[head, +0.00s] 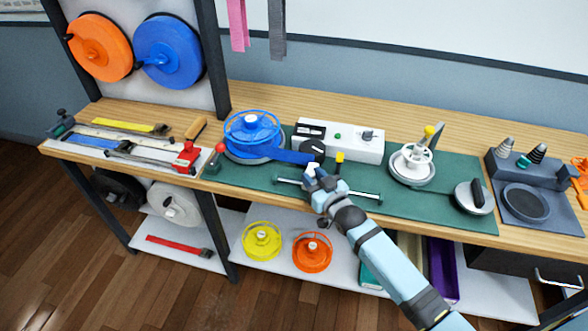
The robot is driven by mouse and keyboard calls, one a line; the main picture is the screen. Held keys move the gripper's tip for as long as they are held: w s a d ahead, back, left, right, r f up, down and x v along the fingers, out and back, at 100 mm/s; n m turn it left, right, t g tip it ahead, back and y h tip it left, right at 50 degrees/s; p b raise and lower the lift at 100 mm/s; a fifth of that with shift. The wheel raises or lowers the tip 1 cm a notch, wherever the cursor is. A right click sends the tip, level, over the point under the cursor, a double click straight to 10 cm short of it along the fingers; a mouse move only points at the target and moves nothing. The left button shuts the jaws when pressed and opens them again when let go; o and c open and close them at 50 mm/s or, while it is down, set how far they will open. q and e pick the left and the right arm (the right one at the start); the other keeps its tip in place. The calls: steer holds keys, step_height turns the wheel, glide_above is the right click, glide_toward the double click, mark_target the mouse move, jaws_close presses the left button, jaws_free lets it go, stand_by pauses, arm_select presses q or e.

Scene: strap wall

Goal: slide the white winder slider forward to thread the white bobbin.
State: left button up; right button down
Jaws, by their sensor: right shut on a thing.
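The white winder slider (312,168) shows as a small white block on a thin metal rail (364,194) at the front of the green mat. My right gripper (321,178) comes from the lower right and is shut on the slider; its fingers hide much of it. The white bobbin (413,158) stands on a round light plate to the right of the gripper, apart from it. My left gripper is not in view.
A blue reel (252,130) with a blue strap (291,156) lies left of the gripper. A white control box (345,143) stands behind, with a yellow-topped post (339,158) close by. A round weight (474,197) sits at right. The mat (440,207) has bare room right of the rail.

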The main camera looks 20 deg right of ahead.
steer(key=s+d+p, duration=0.1)
steer(key=s+d, duration=0.2)
steer(key=d, duration=0.1)
steer(key=s+d+p, duration=0.1)
steer(key=s+d, duration=0.2)
steer(key=d, duration=0.2)
steer(key=s+d+p, duration=0.1)
steer(key=s+d, duration=0.2)
steer(key=d, duration=0.1)
steer(key=shift+s+d, duration=0.15)
steer(key=shift+d, duration=0.15)
steer(key=shift+s+d, duration=0.2)
steer(key=shift+d, duration=0.2)
steer(key=c, duration=0.8)
jaws_free()
steer(key=shift+s+d, duration=0.1)
steer(key=shift+d, duration=0.05)
steer(key=shift+c, duration=0.2)
steer(key=s+d+b, duration=0.1)
steer(key=s+d, duration=0.1)
steer(key=s, duration=1.1)
steer(key=shift+s+d, duration=0.3)
steer(key=shift+s, duration=0.05)
